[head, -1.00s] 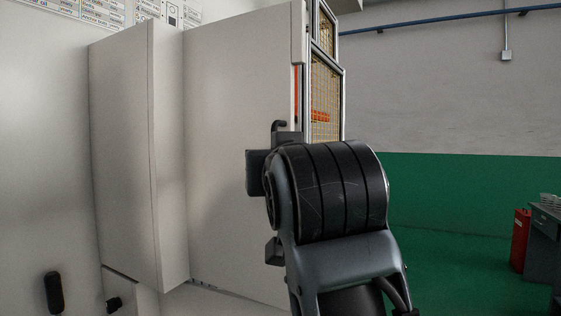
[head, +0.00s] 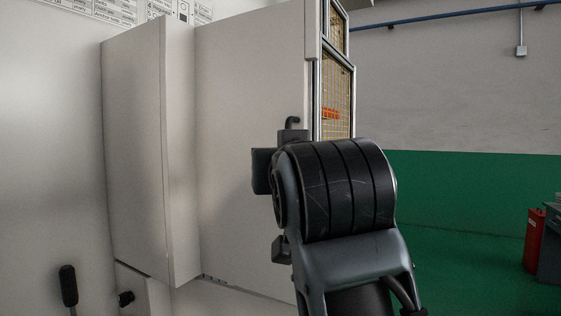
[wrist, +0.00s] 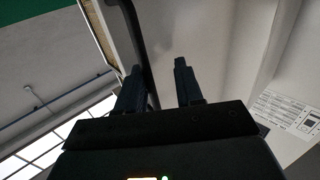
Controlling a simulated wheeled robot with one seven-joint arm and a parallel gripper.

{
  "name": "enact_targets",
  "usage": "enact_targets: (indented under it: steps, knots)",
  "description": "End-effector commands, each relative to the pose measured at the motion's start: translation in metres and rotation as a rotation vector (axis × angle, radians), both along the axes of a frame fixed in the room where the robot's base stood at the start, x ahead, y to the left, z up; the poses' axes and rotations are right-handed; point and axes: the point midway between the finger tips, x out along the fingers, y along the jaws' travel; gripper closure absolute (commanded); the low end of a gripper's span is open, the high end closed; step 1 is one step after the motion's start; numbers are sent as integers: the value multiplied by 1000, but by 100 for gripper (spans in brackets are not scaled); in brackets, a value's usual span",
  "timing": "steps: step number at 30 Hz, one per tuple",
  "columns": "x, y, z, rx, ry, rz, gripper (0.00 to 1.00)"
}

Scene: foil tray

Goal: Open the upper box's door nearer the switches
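The white upper box shows in the head view, with a wide pale door panel (head: 250,130) right of a narrower white panel (head: 135,150). I cannot tell whether the wide panel is ajar. My gripper (wrist: 157,66) has its two fingers apart in the wrist view. A dark handle-like bar (wrist: 137,35) runs between them, closer to the left finger, with a gap to the right finger. In the head view my black wrist hides most of the gripper and handle; a dark hooked piece (head: 292,122) shows above it by the panel's right edge.
Dark switch-like levers, one upright (head: 68,285) and one short (head: 126,298), are at the lower left. A yellow-mesh frame (head: 337,95) stands behind the panel's right edge. A red object (head: 535,240) and grey furniture are far right. Green floor between looks clear.

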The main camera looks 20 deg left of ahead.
Motion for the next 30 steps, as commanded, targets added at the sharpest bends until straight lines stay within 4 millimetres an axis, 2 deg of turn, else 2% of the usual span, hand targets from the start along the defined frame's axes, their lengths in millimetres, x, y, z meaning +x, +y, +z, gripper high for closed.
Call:
enact_targets:
  steps: [7, 15, 21, 30]
  knots:
    - [-7, -5, 0, 1, -3, -2, 64]
    - [-46, -23, -1, 1, -3, 0, 64]
    - [-65, -33, -1, 0, 0, 0, 64]
    - [-70, -35, 0, 0, 0, 0, 64]
